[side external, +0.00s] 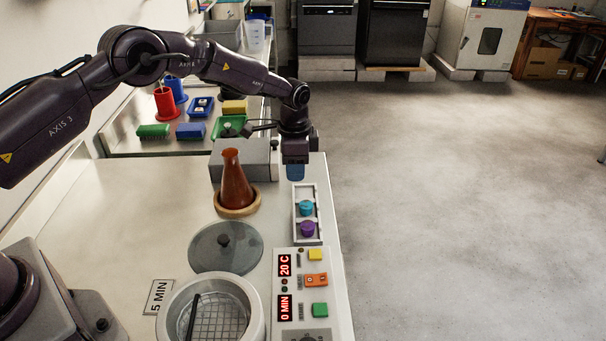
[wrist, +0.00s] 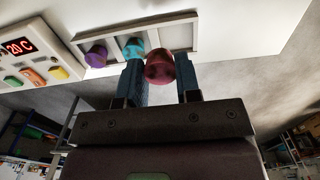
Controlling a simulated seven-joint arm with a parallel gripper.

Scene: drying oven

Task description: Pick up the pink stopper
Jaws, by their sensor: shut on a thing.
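The pink stopper (wrist: 160,68) shows dark pink between the two blue fingers of my gripper (wrist: 161,80) in the wrist view. My gripper is shut on it. In the side view my gripper (side external: 295,172) points down over the far end of the pale stopper rack (side external: 297,214); the pink stopper is hidden there. A teal stopper (side external: 306,208) and a purple stopper (side external: 308,229) sit in the rack; they also show in the wrist view, teal (wrist: 133,48) and purple (wrist: 96,56). I cannot tell how far the pink stopper is from the rack.
A brown flask (side external: 235,182) stands on a cork ring (side external: 238,209) left of the rack. A grey lid (side external: 226,246) lies in front of it. A drying oven pot (side external: 258,318) and control panel (side external: 300,290) are nearer. The bench's right edge is close to the rack.

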